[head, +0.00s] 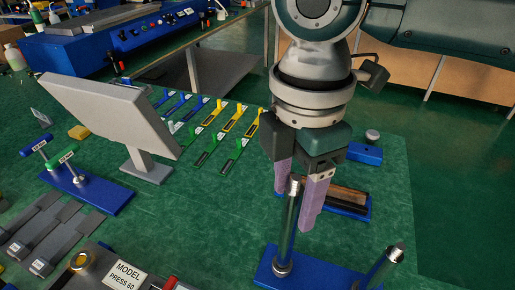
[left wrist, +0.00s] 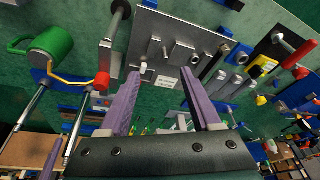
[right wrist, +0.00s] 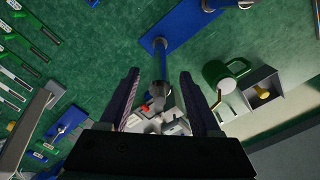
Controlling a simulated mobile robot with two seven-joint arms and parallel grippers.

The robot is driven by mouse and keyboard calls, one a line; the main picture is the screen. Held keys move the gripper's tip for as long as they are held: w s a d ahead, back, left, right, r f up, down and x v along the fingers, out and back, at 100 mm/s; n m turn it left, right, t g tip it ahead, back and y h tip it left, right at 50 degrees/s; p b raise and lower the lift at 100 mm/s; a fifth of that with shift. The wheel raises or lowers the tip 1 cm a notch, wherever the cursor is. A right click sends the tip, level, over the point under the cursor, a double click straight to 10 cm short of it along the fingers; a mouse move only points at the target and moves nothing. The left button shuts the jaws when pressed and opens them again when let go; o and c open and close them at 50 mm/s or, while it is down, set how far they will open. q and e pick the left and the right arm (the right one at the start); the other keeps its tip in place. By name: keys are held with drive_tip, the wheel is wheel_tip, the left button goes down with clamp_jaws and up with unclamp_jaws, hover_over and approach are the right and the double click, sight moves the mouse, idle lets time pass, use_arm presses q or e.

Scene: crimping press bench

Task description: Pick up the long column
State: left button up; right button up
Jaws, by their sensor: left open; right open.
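A long silver column (head: 287,238) stands upright on a blue base (head: 312,272) in the head view. A second, shorter-looking column (head: 385,266) stands at the base's right end. My right gripper (head: 297,207) is open and points down at the long column's top, one purple finger on each side. In the right wrist view the column (right wrist: 160,62) shows between the open fingers (right wrist: 160,75); contact cannot be told. My left gripper (left wrist: 160,76) is open in the left wrist view, with a grey metal plate (left wrist: 180,32) beyond its fingers. It is out of the head view.
A grey monitor (head: 112,110) stands left on the green mat. A blue rack (head: 100,195) with green and blue handles is below it. Behind the right gripper lies a blue tray (head: 357,209) with dark bars. A green mug (right wrist: 228,72) shows in the right wrist view.

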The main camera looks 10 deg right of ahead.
drive_tip(key=shift+f, duration=0.15)
clamp_jaws()
idle(0.4)
idle(1.0)
